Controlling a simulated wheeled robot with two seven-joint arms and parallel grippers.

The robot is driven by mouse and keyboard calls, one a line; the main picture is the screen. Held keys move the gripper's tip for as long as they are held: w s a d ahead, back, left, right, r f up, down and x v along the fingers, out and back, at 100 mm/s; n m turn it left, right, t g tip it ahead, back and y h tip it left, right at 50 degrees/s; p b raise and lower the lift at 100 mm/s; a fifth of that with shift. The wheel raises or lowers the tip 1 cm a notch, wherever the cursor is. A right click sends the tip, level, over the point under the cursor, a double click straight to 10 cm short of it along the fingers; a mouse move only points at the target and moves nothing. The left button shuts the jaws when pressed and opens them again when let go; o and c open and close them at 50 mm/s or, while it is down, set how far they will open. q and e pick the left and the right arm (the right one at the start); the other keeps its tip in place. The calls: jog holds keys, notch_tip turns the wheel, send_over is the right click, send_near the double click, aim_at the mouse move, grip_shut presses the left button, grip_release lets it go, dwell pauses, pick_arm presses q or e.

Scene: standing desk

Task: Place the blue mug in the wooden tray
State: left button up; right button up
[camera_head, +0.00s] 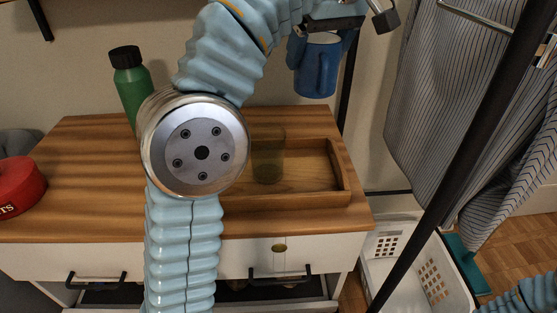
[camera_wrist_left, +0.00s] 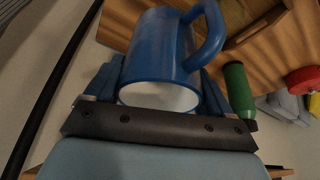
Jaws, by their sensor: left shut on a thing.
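The blue mug (camera_head: 316,72) is held high above the right back part of the desk in the head view. My left gripper (camera_head: 323,42) is shut on it, its arm reaching up and over. In the left wrist view the mug (camera_wrist_left: 163,47) sits between the two fingers of the left gripper (camera_wrist_left: 160,92), with its white inside and its handle showing. The wooden tray (camera_head: 333,198) lies on the right side of the desk top, below and apart from the mug. My arm hides the tray's left part. My right gripper is not in view.
A greenish see-through glass (camera_head: 268,158) stands in the tray. A green bottle (camera_head: 131,84) stands at the back left, and a red round tin (camera_head: 19,187) at the left edge. A striped cloth (camera_head: 437,110) and black pole (camera_head: 462,150) are right of the desk, above a white basket (camera_head: 411,268).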

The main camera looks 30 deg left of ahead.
aim_at(315, 89)
pick_arm(q)
jog(key=shift+s+f, duration=0.15)
jog(key=shift+f, duration=0.75)
notch_tip(315, 89, down, 6)
jog(key=b, duration=0.3)
jog(key=shift+r, duration=0.25)
notch_tip(315, 89, down, 10)
jog(key=b, duration=0.2)
jog(key=shift+r+b, duration=0.15)
jog(key=shift+b, duration=0.25)
jog(key=o, duration=1)
